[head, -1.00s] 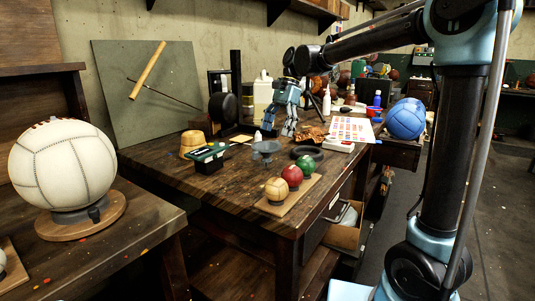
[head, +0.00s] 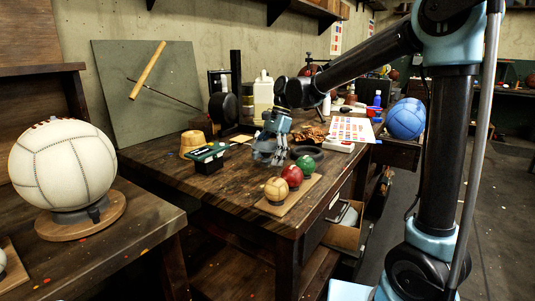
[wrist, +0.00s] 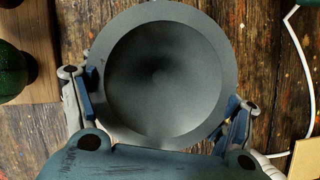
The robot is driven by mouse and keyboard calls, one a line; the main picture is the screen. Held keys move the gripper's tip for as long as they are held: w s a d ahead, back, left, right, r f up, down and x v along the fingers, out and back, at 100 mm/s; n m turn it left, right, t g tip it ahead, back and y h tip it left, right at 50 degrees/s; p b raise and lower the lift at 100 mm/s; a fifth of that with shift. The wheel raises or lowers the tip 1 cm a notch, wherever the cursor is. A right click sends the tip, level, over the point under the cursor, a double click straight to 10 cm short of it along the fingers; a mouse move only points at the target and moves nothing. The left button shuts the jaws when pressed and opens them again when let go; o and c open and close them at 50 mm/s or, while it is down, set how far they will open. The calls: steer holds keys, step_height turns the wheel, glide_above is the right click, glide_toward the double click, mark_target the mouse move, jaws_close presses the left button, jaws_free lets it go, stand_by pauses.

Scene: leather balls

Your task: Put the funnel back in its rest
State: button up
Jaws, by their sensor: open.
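The grey funnel (wrist: 165,72) shows in the wrist view as a wide round dish with a flat rim and a cone-shaped hollow, seen from above. My gripper (wrist: 160,108) is open, with one finger on each side of the funnel's lower part; I cannot tell whether the fingers touch it. In the head view my gripper (head: 268,158) points down at the workbench and mostly hides the funnel. A dark ring (head: 307,153) lies on the bench just right of it; I cannot tell whether this is the rest.
A wooden board with a tan ball (head: 276,189), a red ball (head: 292,176) and a green ball (head: 305,164) lies near the bench's front edge. A green-topped box (head: 208,155) stands left of my gripper. A white cord (wrist: 303,60) runs at right in the wrist view.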

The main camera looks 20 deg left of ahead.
steer(key=c, duration=0.9)
steer(key=shift+c, duration=0.7)
